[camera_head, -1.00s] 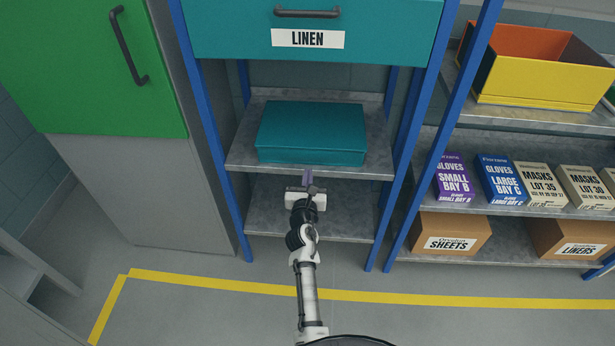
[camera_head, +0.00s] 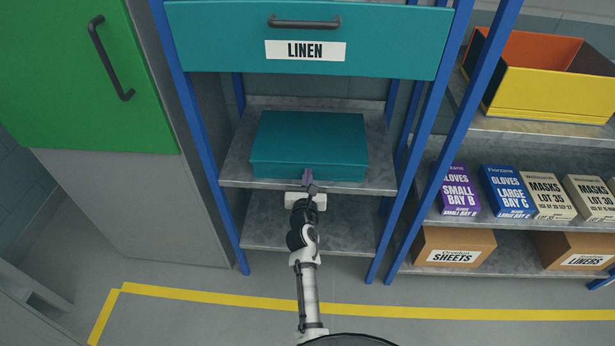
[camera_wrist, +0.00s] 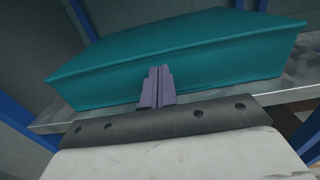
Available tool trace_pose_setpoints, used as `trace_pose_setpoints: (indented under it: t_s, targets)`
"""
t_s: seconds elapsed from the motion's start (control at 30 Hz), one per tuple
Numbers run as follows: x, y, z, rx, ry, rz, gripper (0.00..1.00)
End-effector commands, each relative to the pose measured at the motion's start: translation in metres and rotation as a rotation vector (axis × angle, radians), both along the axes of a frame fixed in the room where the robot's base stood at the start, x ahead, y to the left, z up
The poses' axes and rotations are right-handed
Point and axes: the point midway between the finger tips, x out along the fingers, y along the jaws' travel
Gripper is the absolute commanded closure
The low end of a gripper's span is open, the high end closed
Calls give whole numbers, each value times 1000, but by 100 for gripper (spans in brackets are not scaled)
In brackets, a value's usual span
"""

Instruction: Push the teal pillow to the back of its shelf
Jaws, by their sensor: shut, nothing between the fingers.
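The teal pillow (camera_head: 308,143) is a box-like block lying flat on the upper grey shelf (camera_head: 236,167), below the drawer marked LINEN. A strip of bare shelf shows behind it. My gripper (camera_head: 307,177) is shut and empty, with its purple fingers at the middle of the pillow's front face. In the wrist view the shut fingertips (camera_wrist: 157,72) overlap the front face of the pillow (camera_wrist: 215,68); I cannot tell for sure whether they touch it.
Blue posts (camera_head: 199,130) stand at both sides of the shelf. The teal LINEN drawer (camera_head: 400,45) hangs above, shut. A lower shelf (camera_head: 262,232) is bare. Boxes of gloves and masks (camera_head: 508,192) and a yellow bin (camera_head: 550,95) fill the rack at the right.

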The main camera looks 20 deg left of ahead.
Motion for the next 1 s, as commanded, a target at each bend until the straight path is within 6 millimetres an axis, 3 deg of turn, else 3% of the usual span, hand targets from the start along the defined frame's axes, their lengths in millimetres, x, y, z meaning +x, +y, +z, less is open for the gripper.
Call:
trace_pose_setpoints:
  t_s: [0.23,0.7,1.0]
  targets:
    - [11,3,1,-1,-2,-1,100]
    - [104,31,-2,-1,-3,-1,100]
    - [130,39,-1,-1,0,-2,100]
